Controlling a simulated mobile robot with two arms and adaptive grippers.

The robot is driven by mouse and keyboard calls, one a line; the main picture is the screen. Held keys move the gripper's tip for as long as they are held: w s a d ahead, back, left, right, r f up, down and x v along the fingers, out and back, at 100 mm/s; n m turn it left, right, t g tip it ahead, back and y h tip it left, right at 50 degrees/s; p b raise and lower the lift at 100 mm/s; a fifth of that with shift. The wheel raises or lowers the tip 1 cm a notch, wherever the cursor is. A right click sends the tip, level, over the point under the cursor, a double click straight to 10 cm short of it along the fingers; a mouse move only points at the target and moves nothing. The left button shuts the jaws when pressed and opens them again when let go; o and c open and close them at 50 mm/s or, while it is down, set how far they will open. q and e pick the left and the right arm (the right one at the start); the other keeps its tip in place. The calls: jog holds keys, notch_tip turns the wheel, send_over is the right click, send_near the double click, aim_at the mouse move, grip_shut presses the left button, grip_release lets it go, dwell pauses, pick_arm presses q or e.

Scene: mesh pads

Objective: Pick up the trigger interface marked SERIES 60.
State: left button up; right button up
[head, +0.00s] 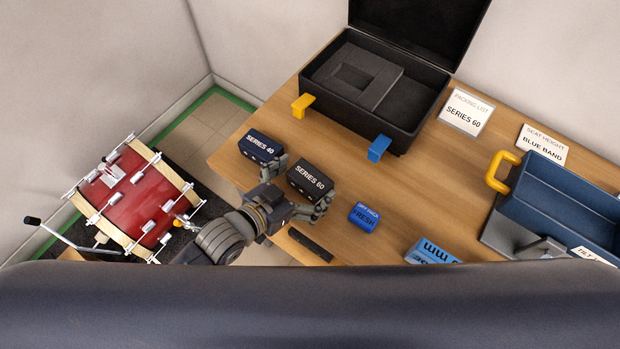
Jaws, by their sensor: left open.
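The trigger interface marked SERIES 60 (311,181) is a dark box with white lettering, lying on the wooden table near its front edge. My left gripper (303,184) is open, with one finger at the box's left side and the other at its lower right. The box shows between the fingers; I cannot tell whether they touch it. A similar dark blue box marked SERIES 40 (260,147) sits just to the left, close to the left finger. My right gripper is not in view.
An open black case (420,128) with a foam insert (392,84) stands behind, with yellow (302,105) and blue (378,148) tabs. A packing list card (466,111) reads SERIES 60. Blue packs (364,216) and a blue bin (560,205) are right. A red drum (138,195) stands left.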

aim_at(305, 181)
pick_arm(q)
jog(key=shift+c, duration=0.8)
jog(key=c, duration=1.1)
jog(key=shift+r, duration=0.15)
jog(key=shift+r, duration=0.6)
notch_tip(305, 181, up, 3)
jog(key=shift+w+f, duration=0.1)
jog(key=shift+f, duration=0.1)
jog(key=shift+s+a+r+b, duration=0.15)
jog(key=shift+s+a+b, duration=0.6)
jog(key=shift+s, duration=1.75)
jog(key=shift+s+a+r+b, duration=0.2)
jog(key=shift+s+a, duration=1.05)
jog(key=shift+s, duration=1.2)
jog(key=shift+s+a+r+b, duration=0.15)
jog(key=shift+s+a+b, duration=0.55)
jog(key=shift+s, duration=1.8)
